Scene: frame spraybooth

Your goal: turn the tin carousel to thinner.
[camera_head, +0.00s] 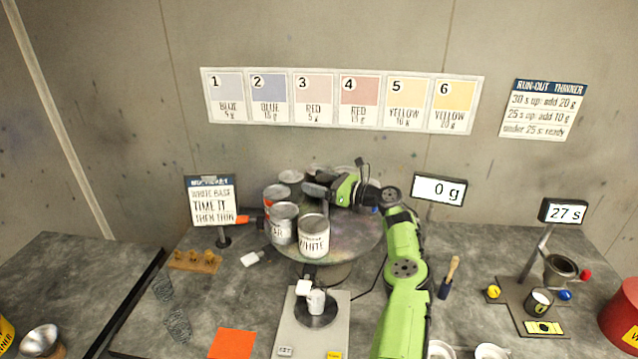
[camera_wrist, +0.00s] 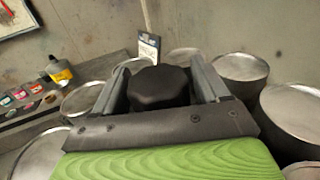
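The tin carousel (camera_head: 352,245) is a round, stained turntable at the middle back of the bench, with several tins around its rim. A tin marked WHITE (camera_head: 313,240) is at its front. Left of that is a tin whose label ends in AR (camera_head: 283,228), then an orange-marked tin (camera_head: 272,194). I can read no thinner label on the tins. My gripper (camera_head: 316,190) is above the turntable's middle. In the wrist view a black knob (camera_wrist: 160,88) lies between its two fingers, which appear to press on both its sides. Tins ring the knob.
An orange pointer (camera_head: 243,219) sits at the carousel's left edge beside a sign (camera_head: 211,201). A scale (camera_head: 312,335) with a small white cup stands in front. A brush (camera_head: 449,275) and a cup stand (camera_head: 540,300) are on the right.

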